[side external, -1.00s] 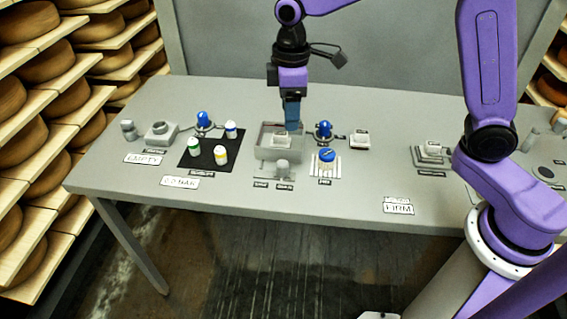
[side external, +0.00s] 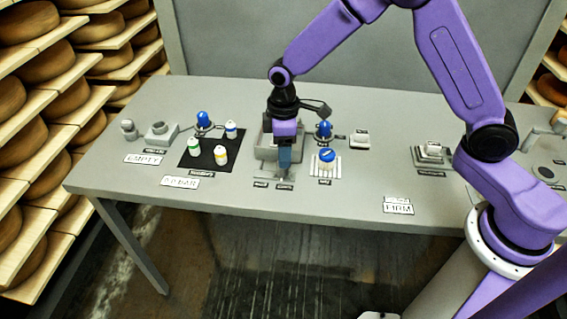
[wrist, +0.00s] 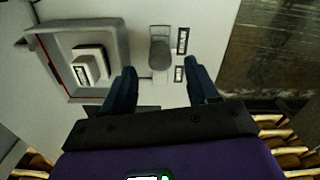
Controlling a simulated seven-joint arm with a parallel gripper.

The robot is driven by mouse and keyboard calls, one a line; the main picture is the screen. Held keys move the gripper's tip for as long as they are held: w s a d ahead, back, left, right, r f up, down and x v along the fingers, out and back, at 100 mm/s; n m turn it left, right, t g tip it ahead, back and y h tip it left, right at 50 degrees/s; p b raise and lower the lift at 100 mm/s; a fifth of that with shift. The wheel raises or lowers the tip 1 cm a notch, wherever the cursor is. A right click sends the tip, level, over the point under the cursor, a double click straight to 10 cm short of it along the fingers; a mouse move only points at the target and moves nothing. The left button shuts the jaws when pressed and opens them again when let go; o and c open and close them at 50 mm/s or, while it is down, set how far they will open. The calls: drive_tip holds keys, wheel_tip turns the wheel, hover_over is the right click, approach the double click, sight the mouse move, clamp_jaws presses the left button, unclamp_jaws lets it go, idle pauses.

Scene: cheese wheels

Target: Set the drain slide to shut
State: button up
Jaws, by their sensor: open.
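The drain slide is a grey upright knob (wrist: 160,52) on a flat track in front of the grey basin. In the wrist view it stands beside the upper of two small labels (wrist: 183,40); the lower label (wrist: 179,74) is beside the empty part of the track. My gripper (side external: 284,176) points down over the slide and hides most of the knob in the side view. In the wrist view my gripper (wrist: 160,82) has its fingers apart with nothing between the tips, and the knob appears just beyond the gap. Contact cannot be told.
The grey basin (wrist: 52,62) holds a small pale block (wrist: 90,64), close to the fingers. A blue-topped round piece (side external: 326,160) on a ribbed pad is right of my gripper. A black mat (side external: 208,153) with several bottles lies left.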

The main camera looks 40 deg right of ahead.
sight(266, 173)
drive_tip(key=shift+f, duration=2.6)
drive_tip(key=shift+c, duration=0.2)
clamp_jaws()
drive_tip(key=shift+w+a, duration=1.6)
drive_tip(key=shift+a, duration=0.05)
drive_tip(key=shift+r, duration=0.1)
drive_tip(key=shift+o, duration=0.2)
unclamp_jaws()
wheel_tip(266, 173, up, 17)
drive_tip(key=shift+r, duration=0.2)
